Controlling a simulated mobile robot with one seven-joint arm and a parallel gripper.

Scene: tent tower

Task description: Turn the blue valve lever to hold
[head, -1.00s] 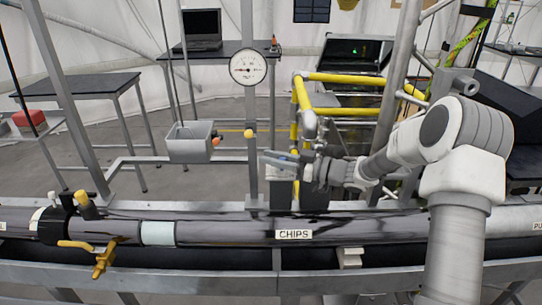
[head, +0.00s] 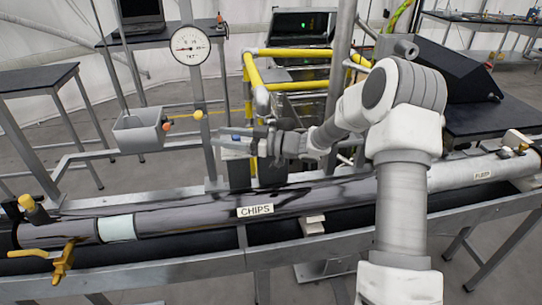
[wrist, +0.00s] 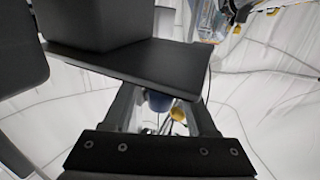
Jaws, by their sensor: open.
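My gripper (head: 228,141) is held above the pipe at the middle of the head view, pointing left, well away from that blue part. It is open, with nothing visibly held. In the wrist view, a dark blue rounded thing (wrist: 157,101) shows beyond and between the gripper fingers (wrist: 163,112); I cannot tell what it is.
A yellow valve handle (head: 62,260) is at the pipe's left end. A pressure gauge (head: 190,44) on a post, a grey box (head: 138,132) and yellow rails (head: 300,53) stand behind the pipe. A dark table (head: 490,115) stands at the right.

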